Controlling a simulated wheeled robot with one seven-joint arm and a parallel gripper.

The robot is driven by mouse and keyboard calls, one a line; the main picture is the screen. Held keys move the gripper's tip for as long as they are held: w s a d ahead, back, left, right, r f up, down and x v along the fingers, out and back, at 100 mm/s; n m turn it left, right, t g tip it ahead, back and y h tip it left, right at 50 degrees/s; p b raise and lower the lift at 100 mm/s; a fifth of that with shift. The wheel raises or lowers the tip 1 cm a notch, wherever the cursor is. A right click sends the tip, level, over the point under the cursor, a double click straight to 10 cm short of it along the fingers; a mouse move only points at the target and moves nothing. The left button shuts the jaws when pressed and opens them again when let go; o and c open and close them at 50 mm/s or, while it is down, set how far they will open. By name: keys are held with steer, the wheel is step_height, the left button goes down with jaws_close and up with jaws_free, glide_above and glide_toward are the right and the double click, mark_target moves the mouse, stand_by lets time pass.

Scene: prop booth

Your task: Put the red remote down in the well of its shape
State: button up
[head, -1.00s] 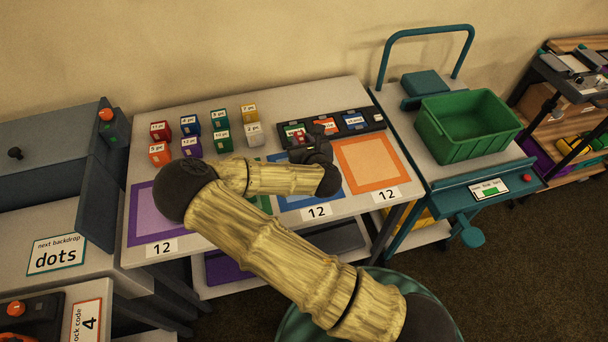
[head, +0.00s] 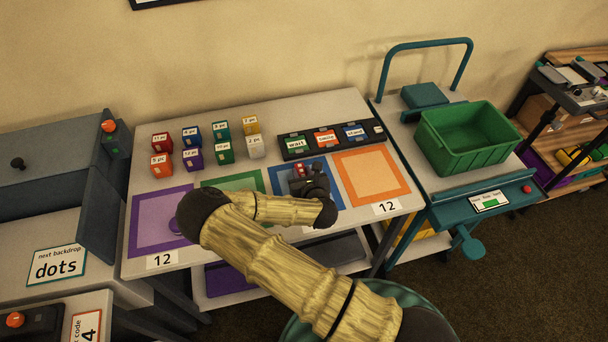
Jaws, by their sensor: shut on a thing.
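My gripper (head: 304,176) is over the blue-framed square (head: 279,178) on the table, in front of the black panel. A small red thing, by its colour the red remote (head: 300,169), shows at the gripper's tip, and the gripper is shut on it. My gripper hides part of the remote and of the blue square. I cannot tell the remote's height above the table. I cannot make out a well of the remote's shape.
Several numbered small boxes (head: 193,135) stand at the table's back left. The black panel (head: 283,154) bears labels reading wait, smile and stand. Purple (head: 143,192), green (head: 206,186) and orange (head: 398,165) framed squares lie along the front. A green bin (head: 470,150) stands on the cart at right.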

steer(key=shift+f, duration=0.55)
steer(key=shift+d+f, duration=0.1)
steer(key=o, duration=1)
steer(key=shift+c, duration=0.2)
